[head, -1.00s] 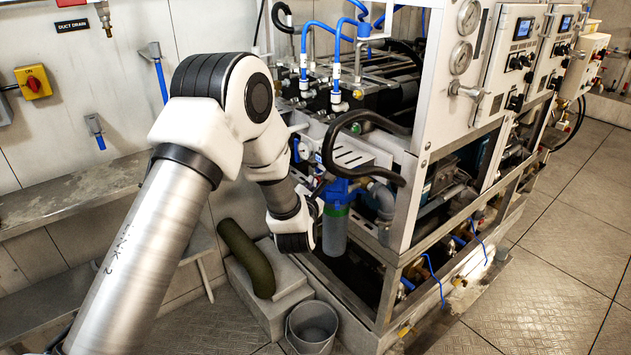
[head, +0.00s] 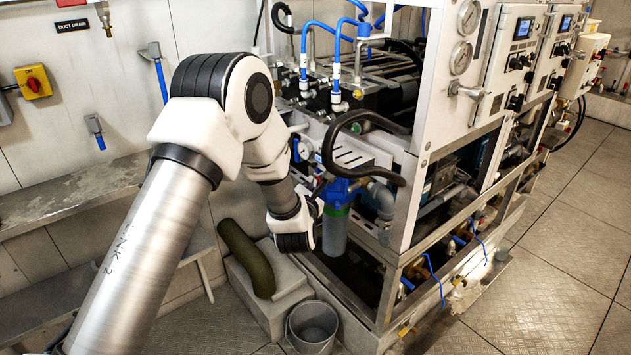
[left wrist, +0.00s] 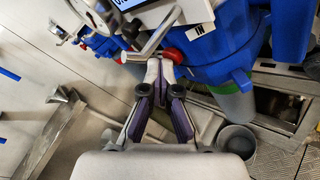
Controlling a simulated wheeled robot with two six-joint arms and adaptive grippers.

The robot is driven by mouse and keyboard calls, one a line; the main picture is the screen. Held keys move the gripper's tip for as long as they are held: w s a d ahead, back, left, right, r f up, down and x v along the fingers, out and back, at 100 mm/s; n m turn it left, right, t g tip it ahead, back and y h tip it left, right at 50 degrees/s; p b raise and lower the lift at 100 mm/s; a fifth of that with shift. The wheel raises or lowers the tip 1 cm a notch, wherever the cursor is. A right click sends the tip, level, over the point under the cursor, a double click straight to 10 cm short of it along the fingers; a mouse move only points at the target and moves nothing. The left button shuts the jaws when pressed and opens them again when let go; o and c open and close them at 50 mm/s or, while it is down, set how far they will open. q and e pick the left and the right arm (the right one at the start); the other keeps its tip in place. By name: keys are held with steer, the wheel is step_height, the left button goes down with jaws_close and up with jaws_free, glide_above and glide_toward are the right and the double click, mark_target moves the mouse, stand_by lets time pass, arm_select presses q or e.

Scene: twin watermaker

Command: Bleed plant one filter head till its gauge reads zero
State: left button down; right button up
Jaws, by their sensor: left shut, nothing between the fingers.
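The plant one filter has a blue head (head: 340,190) over a grey-green bowl (head: 335,232) at the front left of the rack. In the left wrist view the blue head (left wrist: 215,50) fills the upper right, with an "IN" label. A red knob (left wrist: 173,56) shows beside it. My left gripper (left wrist: 163,66) is shut and empty, its tips at the red knob; I cannot tell whether they touch it. In the head view my wrist mostly hides the fingers. A round gauge (head: 305,149) shows above the filter; its reading is too small to tell. My right gripper is out of view.
A grey bucket (head: 312,325) stands on the floor below the filter. A green roll (head: 247,258) lies on a grey step to its left. A black hose (head: 385,122) loops over the filter area.

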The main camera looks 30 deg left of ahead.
arm_select(q)
steer(key=shift+s+a+b, duration=0.3)
steer(key=shift+s, duration=0.55)
steer(key=s, duration=0.1)
steer(key=s+a, duration=0.1)
steer(key=s, duration=0.1)
steer(key=s+a+b, duration=0.1)
steer(key=shift+s, duration=0.3)
stand_by(0.4)
